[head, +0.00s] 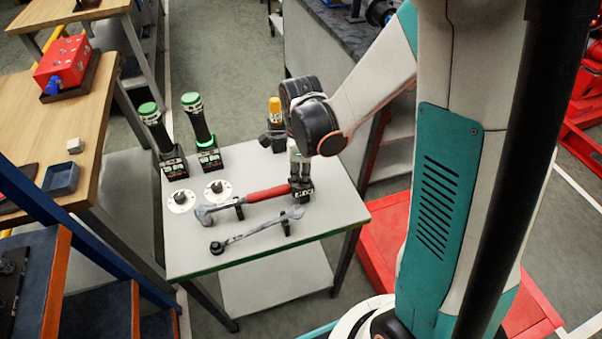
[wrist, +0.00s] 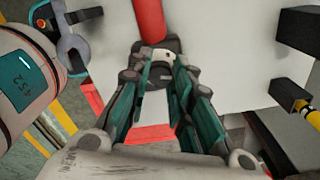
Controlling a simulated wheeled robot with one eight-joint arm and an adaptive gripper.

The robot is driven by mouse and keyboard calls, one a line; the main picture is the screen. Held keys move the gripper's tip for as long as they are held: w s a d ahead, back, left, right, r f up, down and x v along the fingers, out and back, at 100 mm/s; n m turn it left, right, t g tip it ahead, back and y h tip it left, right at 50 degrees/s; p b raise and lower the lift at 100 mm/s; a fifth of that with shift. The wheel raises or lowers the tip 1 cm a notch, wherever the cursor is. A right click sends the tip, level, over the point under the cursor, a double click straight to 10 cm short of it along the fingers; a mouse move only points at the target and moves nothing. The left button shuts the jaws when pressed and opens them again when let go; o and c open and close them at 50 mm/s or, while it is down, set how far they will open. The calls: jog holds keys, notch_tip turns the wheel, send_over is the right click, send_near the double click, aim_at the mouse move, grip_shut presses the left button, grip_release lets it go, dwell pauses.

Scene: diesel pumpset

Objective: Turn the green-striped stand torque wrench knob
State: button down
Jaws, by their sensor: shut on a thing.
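The stand (head: 255,258) is a white-topped table with a green stripe along its front edge. A torque wrench with a red handle (head: 268,194) lies across black holders on it; the handle also shows in the wrist view (wrist: 149,20). My gripper (head: 301,186) points down at the wrench's right end. In the wrist view my gripper (wrist: 157,66) has its fingers on either side of the knob (wrist: 161,78) at the handle's end and is shut on it. The fingers partly hide the knob. Any turn of it cannot be made out.
A grey wrench (head: 250,235) lies in front of the red one. Two black tools with green caps (head: 195,118) stand at the back left, and a yellow-capped tool (head: 274,110) stands behind my arm. Two round discs (head: 217,190) lie left. A wooden bench (head: 75,120) is further left.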

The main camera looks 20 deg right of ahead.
aim_at(301, 177)
dwell(0.4)
jog(key=c, duration=1.4)
grip_release()
notch_tip(301, 177, up, 12)
jog(key=s+r+n+t, duration=0.3)
jog(key=s+n, duration=0.3)
jog(key=n, duration=0.5)
jog(key=s+r+n+t, duration=0.4)
jog(key=s+n, duration=0.2)
jog(key=n, duration=0.6)
